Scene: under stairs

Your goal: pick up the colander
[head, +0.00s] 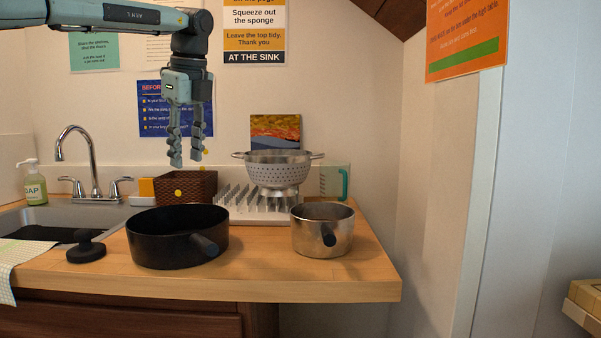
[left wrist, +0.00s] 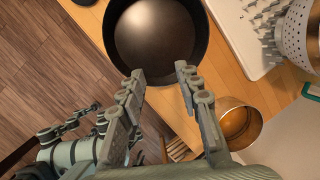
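The colander (head: 279,170) is grey with small holes and two side handles. It stands upright on the white pegged drying rack (head: 235,212) at the back of the counter. In the left wrist view the colander (left wrist: 298,38) shows in part at the top right, cut off by the frame edge. My left gripper (head: 186,160) hangs fingers down in the air, to the left of the colander and higher than the pans. Its two fingers are apart with nothing between them, as the left wrist view (left wrist: 160,75) also shows.
A black pan (head: 165,250) and a steel saucepan (head: 312,243) stand on the wooden counter (head: 255,285) in front of the rack. A wicker basket (head: 170,190) is left of the colander, a clear green-handled jug (head: 330,181) right. A sink with faucet (head: 93,165) is far left.

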